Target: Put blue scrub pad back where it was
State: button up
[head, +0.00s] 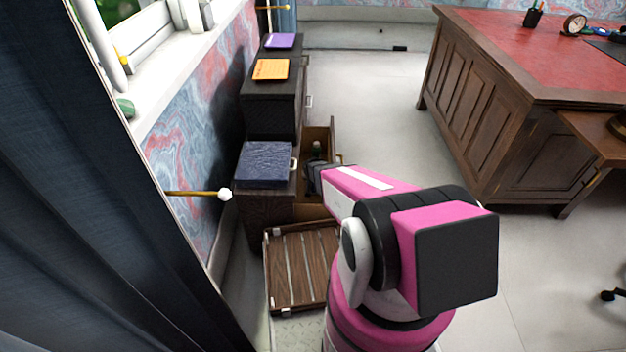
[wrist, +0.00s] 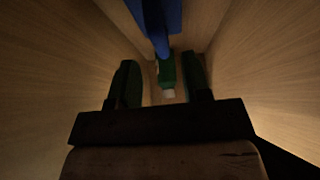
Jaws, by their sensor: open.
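My gripper (wrist: 161,82) is open inside a light wooden drawer (wrist: 60,60), its two dark green-tinted fingers pointing at the drawer's far end. In the wrist view a blue piece (wrist: 160,18) reaches in from the top, and a green thing with a pale tip (wrist: 166,70) lies between and beyond the fingers. I cannot tell whether the blue piece is the scrub pad, or whether the fingers touch anything. In the head view the drawer (head: 318,133) stands open with a dark green thing (head: 316,148) in it; my arm hides the fingertips.
A dark blue textured square (head: 263,163) lies on the low cabinet beside the drawer. Orange (head: 271,69) and purple (head: 280,41) flat things lie on the dark cabinets behind. A slatted wooden crate (head: 300,265) is on the floor. A desk (head: 500,110) stands right, with open floor between.

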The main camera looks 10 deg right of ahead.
jog(key=s+r+n+g, duration=0.1)
jog(key=s+r+g, duration=0.2)
jog(key=s+r, duration=0.8)
jog(key=s+r+n+g+y, duration=0.1)
jog(key=s+r+g, duration=0.2)
jog(key=s+r, duration=0.8)
notch_tip(320, 180, up, 7)
jog(key=shift+s+d, duration=0.35)
jog(key=shift+s, duration=0.05)
jog(key=shift+d, duration=0.1)
